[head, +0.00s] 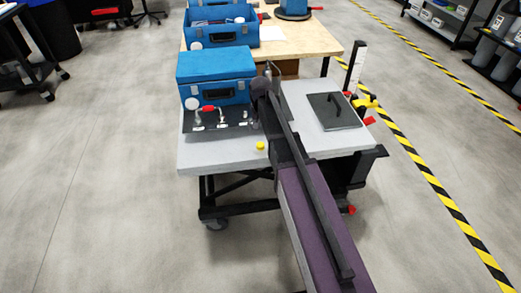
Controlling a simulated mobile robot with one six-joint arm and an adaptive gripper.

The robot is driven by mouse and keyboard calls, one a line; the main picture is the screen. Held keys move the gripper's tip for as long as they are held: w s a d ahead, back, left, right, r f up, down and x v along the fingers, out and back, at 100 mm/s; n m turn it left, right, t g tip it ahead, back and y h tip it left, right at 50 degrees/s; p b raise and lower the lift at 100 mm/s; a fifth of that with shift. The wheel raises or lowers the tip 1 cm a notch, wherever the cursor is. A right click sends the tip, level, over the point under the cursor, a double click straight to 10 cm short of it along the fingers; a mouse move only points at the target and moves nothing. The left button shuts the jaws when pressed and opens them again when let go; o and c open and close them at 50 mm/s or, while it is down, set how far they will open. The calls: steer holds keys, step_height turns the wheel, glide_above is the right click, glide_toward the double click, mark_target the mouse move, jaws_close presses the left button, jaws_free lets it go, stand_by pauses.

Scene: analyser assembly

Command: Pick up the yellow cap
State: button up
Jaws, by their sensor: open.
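The yellow cap (260,145) is a small round piece lying on the light grey top of the cart (215,157), near its front edge. It is just left of my dark arm. My gripper (271,70) is at the far end of the arm, small and partly hidden by the arm's dark joints. It is beyond the cap and apart from it, and I see nothing held in it.
A blue case (215,64) stands behind a dark panel with fittings (215,121) on the cart's left. A dark plate (334,111) lies on the right, near a yellow-and-red part (366,104). A wooden table (307,38) with more blue cases is behind.

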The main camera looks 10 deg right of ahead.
mark_target(260, 144)
steer(key=shift+f+b, duration=1.4)
steer(key=shift+f, duration=0.3)
steer(key=shift+f, duration=0.1)
steer(key=shift+w+f+b, duration=0.1)
steer(key=shift+f+b, duration=2.4)
steer(key=shift+b, duration=0.1)
steer(key=c, duration=0.8)
